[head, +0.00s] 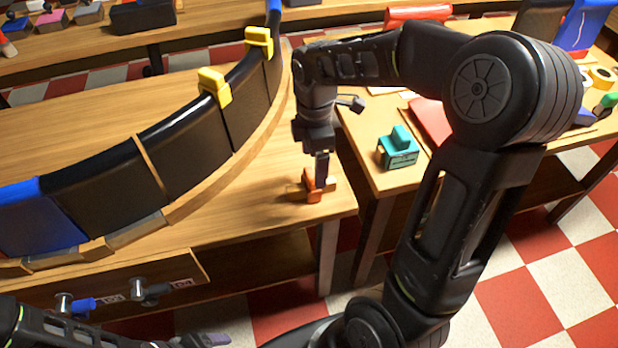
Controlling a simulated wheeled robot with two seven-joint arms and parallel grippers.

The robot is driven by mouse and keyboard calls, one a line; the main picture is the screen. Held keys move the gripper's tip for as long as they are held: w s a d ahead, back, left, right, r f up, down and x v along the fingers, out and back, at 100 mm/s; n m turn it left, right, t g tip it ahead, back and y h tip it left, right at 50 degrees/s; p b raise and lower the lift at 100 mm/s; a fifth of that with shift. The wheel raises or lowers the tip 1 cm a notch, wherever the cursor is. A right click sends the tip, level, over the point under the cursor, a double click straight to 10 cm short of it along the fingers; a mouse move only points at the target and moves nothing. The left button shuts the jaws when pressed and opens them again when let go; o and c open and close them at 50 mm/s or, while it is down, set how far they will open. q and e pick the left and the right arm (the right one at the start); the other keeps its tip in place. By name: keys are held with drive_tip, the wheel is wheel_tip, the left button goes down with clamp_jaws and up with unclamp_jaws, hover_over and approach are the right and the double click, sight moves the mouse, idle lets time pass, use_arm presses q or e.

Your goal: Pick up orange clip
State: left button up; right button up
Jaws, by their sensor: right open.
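The orange clip (313,194) sits on the wooden table at its right end, near the front corner. My right gripper (316,178) points down right over the clip, with its fingers at the clip's upper part. The jaws are open; whether they touch the clip I cannot tell, and they hide part of it. My left arm lies along the bottom left edge, and its gripper (205,340) is partly cut off at the bottom edge, so its jaws cannot be read.
A large curved duct ring (185,140) with black and blue panels stands on the table, left of the clip. Two yellow clips (215,86) sit on its rim. A side table on the right holds a teal block (398,148) and a red item (431,120). A gap separates the tables.

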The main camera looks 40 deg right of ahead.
sight(311, 174)
drive_tip(key=shift+f, duration=1.35)
drive_tip(key=shift+w+a+f, duration=0.1)
drive_tip(key=shift+a+f, duration=0.05)
drive_tip(key=shift+f, duration=1.15)
drive_tip(key=shift+w+a+f, duration=0.1)
drive_tip(key=shift+f, duration=1.2)
drive_tip(key=c, duration=1.4)
drive_tip(key=shift+r, duration=0.15)
